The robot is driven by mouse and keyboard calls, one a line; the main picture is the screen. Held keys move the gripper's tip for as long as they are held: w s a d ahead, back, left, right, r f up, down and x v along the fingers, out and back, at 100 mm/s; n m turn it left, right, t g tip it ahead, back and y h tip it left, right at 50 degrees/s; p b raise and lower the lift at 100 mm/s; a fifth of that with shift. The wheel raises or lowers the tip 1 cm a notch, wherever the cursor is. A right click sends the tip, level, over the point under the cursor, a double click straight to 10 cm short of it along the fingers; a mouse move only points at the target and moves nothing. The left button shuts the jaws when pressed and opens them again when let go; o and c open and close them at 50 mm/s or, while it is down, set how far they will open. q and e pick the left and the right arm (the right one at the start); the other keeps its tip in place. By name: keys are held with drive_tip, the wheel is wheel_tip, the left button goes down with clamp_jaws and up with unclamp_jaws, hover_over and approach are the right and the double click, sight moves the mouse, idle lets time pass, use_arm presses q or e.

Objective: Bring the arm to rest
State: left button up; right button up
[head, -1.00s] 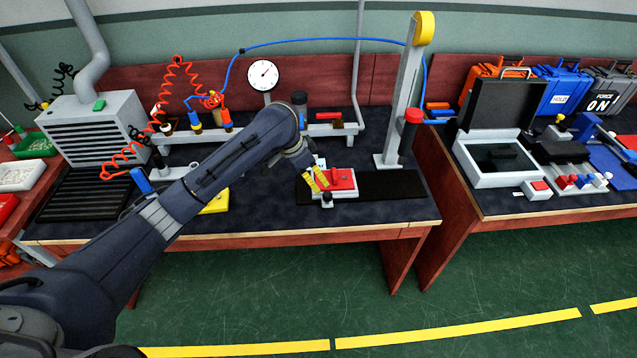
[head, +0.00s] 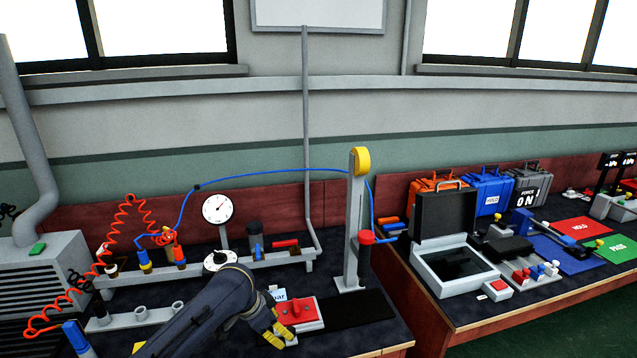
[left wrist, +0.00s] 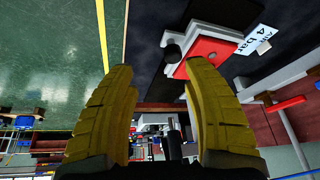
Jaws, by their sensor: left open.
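My left gripper (head: 277,334) has yellow fingers and shows at the bottom of the head view, where my dark arm comes in. It is by the front left of a red block on a pale fixture (head: 298,312) on the left bench. In the left wrist view the two yellow fingers of the gripper (left wrist: 165,80) are spread with nothing held between them. The red block (left wrist: 212,48) lies beyond the right fingertip there, apart from it as far as I can tell. My right gripper is in neither view.
A dark mat (head: 358,309) and a grey post with a yellow top (head: 355,225) stand right of the fixture. A dial gauge (head: 217,208) and coiled red hose (head: 128,225) are behind. An open case (head: 445,274) sits on the right bench.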

use_arm(q)
drive_tip(key=s+a+f+n+t+y, duration=0.1)
drive_tip(key=s+a+f+t, duration=0.15)
drive_tip(key=s+f, duration=0.8)
drive_tip(key=s+a+r+n+t+y, duration=0.1)
drive_tip(key=s+a+y, duration=0.3)
drive_tip(key=s+a, duration=0.55)
drive_tip(key=s+a+r+n+y, duration=0.1)
drive_tip(key=s+a+y, duration=0.2)
drive_tip(key=s+a, duration=0.65)
drive_tip(key=s+d+f+n+g+h, duration=0.1)
drive_tip(key=s+d+f, duration=0.25)
drive_tip(key=f, duration=1.15)
drive_tip(key=s+d+f+g+h, duration=0.2)
drive_tip(key=d+f, duration=0.3)
drive_tip(key=f, duration=1.1)
drive_tip(key=s+f+n+g+h, duration=0.1)
drive_tip(key=s+f+n+g, duration=0.1)
drive_tip(key=s+f, duration=1.8)
drive_tip(key=shift+s+f+n, duration=0.25)
drive_tip(key=shift+s+n, duration=0.15)
drive_tip(key=shift+s, duration=0.55)
